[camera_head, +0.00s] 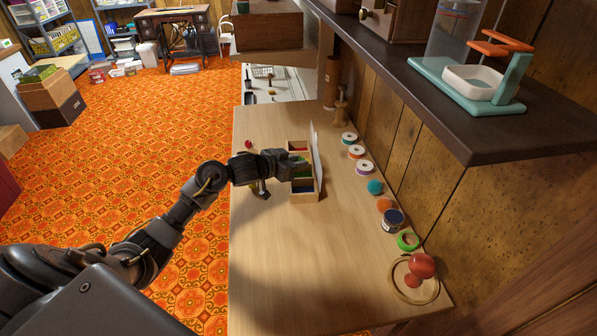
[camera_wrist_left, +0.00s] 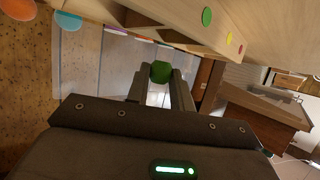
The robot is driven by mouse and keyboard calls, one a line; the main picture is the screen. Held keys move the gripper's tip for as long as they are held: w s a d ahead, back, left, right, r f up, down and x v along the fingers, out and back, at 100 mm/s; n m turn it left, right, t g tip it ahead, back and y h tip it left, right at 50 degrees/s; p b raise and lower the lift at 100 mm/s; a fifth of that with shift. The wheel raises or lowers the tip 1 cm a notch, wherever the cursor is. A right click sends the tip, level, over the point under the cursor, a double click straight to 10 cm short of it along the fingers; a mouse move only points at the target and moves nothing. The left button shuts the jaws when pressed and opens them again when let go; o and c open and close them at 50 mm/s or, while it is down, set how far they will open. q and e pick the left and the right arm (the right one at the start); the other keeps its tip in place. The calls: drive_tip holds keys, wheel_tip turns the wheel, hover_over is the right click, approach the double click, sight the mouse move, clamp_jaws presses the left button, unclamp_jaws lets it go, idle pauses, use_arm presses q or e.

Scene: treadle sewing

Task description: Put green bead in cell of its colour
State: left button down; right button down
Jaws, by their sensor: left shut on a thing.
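My left gripper (camera_head: 297,167) reaches in from the left, with its fingertips over the middle of a wooden box (camera_head: 305,197) divided into coloured cells. In the left wrist view, the fingers (camera_wrist_left: 159,88) are shut on a green bead (camera_wrist_left: 160,71), held at their tips. The bead cannot be made out in the head view. A green-floored cell (camera_head: 298,157) shows partly beside the gripper, and a blue cell (camera_head: 302,185) lies at the near end. My right gripper is out of view.
A pale upright panel (camera_head: 316,155) stands along the box's right side. Spools and tape rolls (camera_head: 364,168) line the wall. A red bead (camera_head: 248,144) lies at the table's left edge. A dark shelf (camera_head: 450,110) overhangs at right. The near table (camera_head: 290,270) is mostly clear.

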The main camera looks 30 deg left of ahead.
use_arm(q)
drive_tip(key=f, duration=0.2)
drive_tip(key=shift+w+d+f, duration=0.1)
drive_tip(key=shift+w+f, duration=0.1)
drive_tip(key=shift+f, duration=0.6)
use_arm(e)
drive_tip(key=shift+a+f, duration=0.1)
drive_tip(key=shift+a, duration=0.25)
